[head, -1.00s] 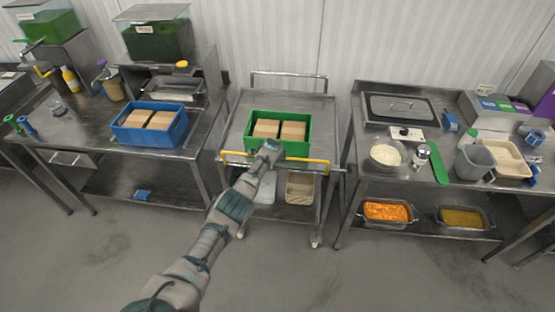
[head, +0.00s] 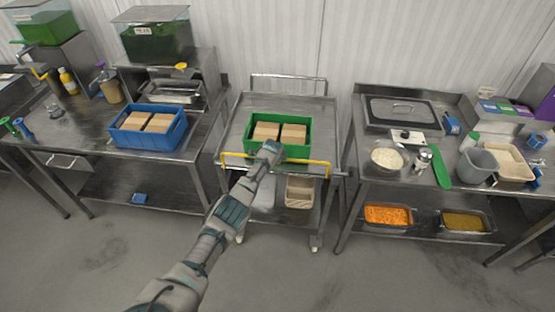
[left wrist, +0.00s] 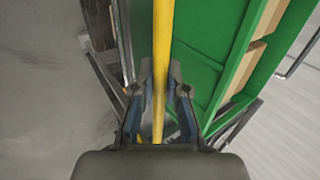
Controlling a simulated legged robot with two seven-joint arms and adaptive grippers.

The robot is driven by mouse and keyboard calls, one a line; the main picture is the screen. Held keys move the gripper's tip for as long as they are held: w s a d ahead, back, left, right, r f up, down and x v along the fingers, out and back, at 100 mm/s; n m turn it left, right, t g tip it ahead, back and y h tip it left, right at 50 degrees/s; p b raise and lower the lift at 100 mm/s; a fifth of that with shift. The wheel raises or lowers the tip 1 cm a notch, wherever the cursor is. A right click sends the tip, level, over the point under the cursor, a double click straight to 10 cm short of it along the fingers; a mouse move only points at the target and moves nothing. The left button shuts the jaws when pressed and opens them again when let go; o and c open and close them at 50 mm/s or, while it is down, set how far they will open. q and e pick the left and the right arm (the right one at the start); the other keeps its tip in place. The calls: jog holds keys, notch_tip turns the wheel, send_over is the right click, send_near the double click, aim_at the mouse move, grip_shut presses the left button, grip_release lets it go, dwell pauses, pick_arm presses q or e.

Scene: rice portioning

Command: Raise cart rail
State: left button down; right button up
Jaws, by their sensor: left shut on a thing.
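The cart (head: 228,140) is a steel trolley in the middle of the head view. Its yellow rail (head: 315,163) runs along the front edge, bent down at both ends, in front of the green crate. My left gripper (head: 269,150) is at the middle of the rail. In the left wrist view, the yellow rail (left wrist: 162,50) passes between the two fingers of my left gripper (left wrist: 160,85), and they are shut on it. The gripper hides part of the rail in the head view. My right gripper is not in view.
A green crate (head: 298,150) with brown boxes sits on the cart top. A blue crate (head: 150,138) stands on the left table. The right table (head: 375,172) holds bowls and containers close to the cart's right side. The floor in front is clear.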

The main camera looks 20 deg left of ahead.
pick_arm(q)
jog(key=c, duration=1.2)
grip_release()
jog(key=shift+w+a+f, duration=0.1)
jog(key=shift+a, duration=0.05)
jog(key=shift+w+a+f, duration=0.1)
jog(key=shift+w+a, duration=0.05)
jog(key=shift+v, duration=0.9)
jog(key=v, duration=1)
jog(key=shift+f, duration=0.15)
